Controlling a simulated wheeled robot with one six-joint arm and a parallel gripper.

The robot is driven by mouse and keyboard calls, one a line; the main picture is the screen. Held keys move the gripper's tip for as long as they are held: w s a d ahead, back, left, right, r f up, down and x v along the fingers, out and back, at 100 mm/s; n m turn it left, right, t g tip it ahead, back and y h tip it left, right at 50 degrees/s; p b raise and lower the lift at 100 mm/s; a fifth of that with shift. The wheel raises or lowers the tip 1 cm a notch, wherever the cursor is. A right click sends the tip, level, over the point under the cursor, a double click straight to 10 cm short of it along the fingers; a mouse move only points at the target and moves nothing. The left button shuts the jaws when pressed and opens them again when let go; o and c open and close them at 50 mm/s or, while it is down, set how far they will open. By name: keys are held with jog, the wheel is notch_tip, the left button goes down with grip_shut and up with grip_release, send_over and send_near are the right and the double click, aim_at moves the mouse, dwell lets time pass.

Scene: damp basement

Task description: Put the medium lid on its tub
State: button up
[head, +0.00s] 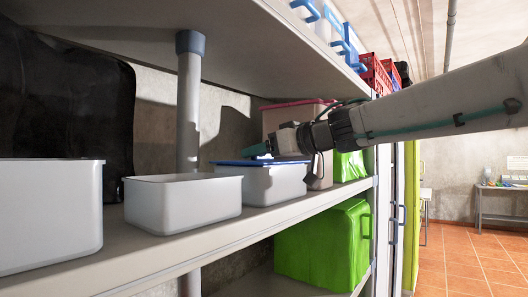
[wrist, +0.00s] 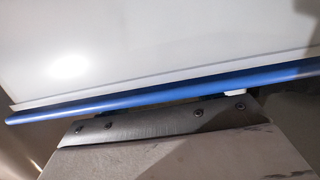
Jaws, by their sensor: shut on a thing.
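A blue lid (head: 262,162) lies flat over the far white tub (head: 270,186) on the shelf. I cannot tell whether it is seated or just above the rim. My gripper (head: 258,150) reaches in from the right and is shut on the lid. In the wrist view the lid (wrist: 150,97) is a thin blue strip across the picture, with a pale surface behind it. The middle tub (head: 183,205) is lower and open. The near tub (head: 48,218) at the left looks taller and shows no lid. The fingertips' contact is mostly hidden.
The shelf board (head: 190,247) has a clear front strip. A grey post (head: 188,110) stands behind the tubs and an upper shelf (head: 230,40) hangs above. A pinkish box (head: 285,117) stands beyond the lidded tub. A green box (head: 322,245) sits below.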

jog(key=shift+f, duration=0.2)
jog(key=o, duration=1.1)
jog(key=shift+d, duration=0.1)
